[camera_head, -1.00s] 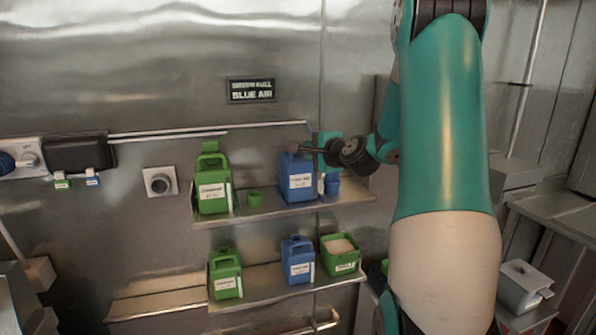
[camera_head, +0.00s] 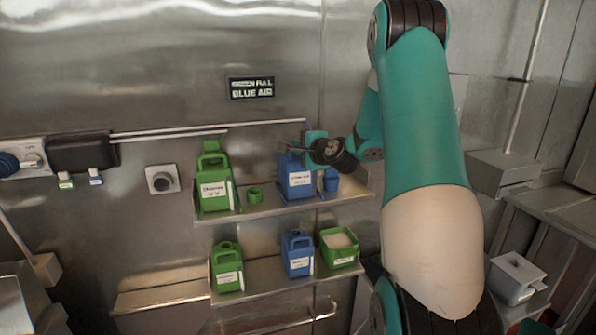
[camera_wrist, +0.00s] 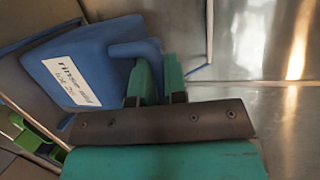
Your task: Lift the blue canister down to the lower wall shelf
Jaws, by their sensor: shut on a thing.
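A blue canister (camera_head: 297,180) with a white label is at the upper wall shelf (camera_head: 340,196), right of its middle. My gripper (camera_head: 309,147) is at the canister's top from the right, shut on its handle. In the wrist view the labelled blue canister (camera_wrist: 88,62) fills the upper left, and my green fingers (camera_wrist: 158,80) close at its handle. I cannot tell whether its base touches the shelf. The lower wall shelf (camera_head: 255,284) hangs below. It carries a second, smaller blue canister (camera_head: 297,258).
The upper shelf also holds a green canister (camera_head: 213,185), a green cup (camera_head: 255,195) and a blue cup (camera_head: 331,181). The lower shelf also holds a green canister (camera_head: 227,270) and an open green tub (camera_head: 339,250). A gap lies between the lower green and blue canisters.

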